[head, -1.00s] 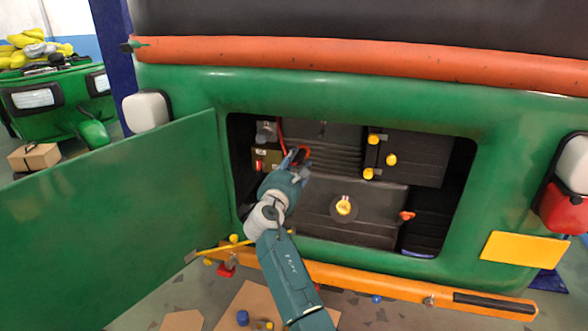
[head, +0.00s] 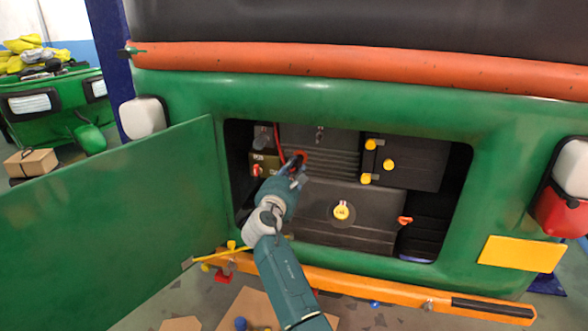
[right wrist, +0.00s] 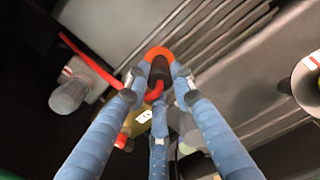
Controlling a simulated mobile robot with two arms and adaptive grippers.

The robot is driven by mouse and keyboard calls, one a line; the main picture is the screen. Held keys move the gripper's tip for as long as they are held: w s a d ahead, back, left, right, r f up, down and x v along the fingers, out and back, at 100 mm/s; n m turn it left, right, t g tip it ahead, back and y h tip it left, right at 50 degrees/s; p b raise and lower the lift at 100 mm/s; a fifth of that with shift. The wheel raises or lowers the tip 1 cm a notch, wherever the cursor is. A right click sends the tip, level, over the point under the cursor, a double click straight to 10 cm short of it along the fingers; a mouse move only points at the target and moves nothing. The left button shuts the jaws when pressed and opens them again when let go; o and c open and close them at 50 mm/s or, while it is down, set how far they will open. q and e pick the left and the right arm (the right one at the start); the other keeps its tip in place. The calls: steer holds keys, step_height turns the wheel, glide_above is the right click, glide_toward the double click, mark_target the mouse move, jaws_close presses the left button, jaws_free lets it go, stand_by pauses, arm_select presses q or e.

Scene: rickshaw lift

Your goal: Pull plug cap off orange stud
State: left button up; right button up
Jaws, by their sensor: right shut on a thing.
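The dark plug cap (right wrist: 159,72) with a red cable sits between the blue fingertips of my right gripper (right wrist: 158,84). The gripper is shut on it. The orange stud (right wrist: 158,54) shows as a ring just behind the cap in the right wrist view. I cannot tell whether cap and stud still touch. In the head view the right gripper (head: 297,170) reaches into the open rear bay, and the orange stud (head: 299,156) shows just above its fingertips. The fingers hide most of the cap there. My left gripper is not in view.
A yellow cap (head: 342,211) and several yellow knobs (head: 388,165) are to the right. The open green door (head: 110,220) stands left, and the orange bumper (head: 380,285) runs below the bay.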

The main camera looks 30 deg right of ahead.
mark_target(294, 167)
steer(key=shift+p+v, duration=0.65)
steer(key=shift+v, duration=0.4)
jaws_close()
steer(key=shift+p+v, duration=0.5)
steer(key=shift+v, duration=0.5)
steer(key=shift+r, duration=0.1)
jaws_free()
